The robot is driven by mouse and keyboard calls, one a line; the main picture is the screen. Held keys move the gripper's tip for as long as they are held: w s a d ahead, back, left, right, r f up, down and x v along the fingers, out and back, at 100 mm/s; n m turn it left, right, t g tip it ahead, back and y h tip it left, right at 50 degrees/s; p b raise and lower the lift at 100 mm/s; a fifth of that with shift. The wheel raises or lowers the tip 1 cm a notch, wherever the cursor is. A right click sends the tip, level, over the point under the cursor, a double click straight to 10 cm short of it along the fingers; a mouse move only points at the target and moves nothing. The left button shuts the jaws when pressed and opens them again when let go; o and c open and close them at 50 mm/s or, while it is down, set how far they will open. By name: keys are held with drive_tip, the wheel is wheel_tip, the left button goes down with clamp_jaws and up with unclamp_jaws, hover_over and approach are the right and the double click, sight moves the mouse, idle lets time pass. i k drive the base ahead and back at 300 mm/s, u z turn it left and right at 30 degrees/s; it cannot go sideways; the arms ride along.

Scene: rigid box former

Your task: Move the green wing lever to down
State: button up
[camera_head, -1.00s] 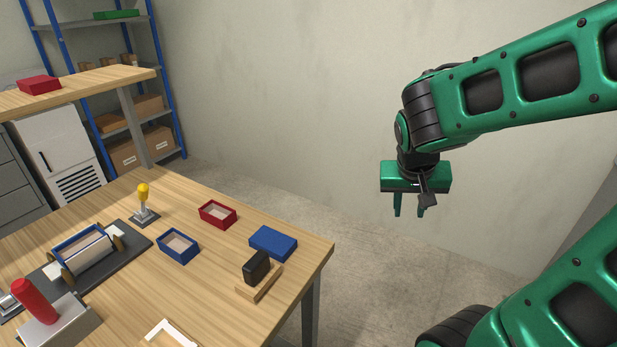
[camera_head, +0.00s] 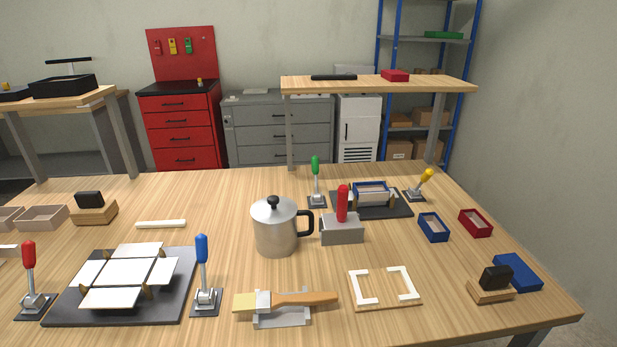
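The green wing lever (camera_head: 316,170) stands upright on its small dark base (camera_head: 317,202), at the far side of the table. It is just left of a dark former plate (camera_head: 343,209) that holds a blue-rimmed box (camera_head: 372,188) between white flaps. A yellow-knobbed lever (camera_head: 424,180) on the plate's right side leans to the right. My gripper is out of the head camera view now, so its state is hidden.
Red (camera_head: 29,262) and blue (camera_head: 202,262) levers flank a larger plate (camera_head: 68,300) at front left.

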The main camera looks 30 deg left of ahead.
sight(315, 160)
drive_tip(key=u, duration=1.6)
drive_tip(key=i, duration=0.3)
drive_tip(key=z, duration=0.35)
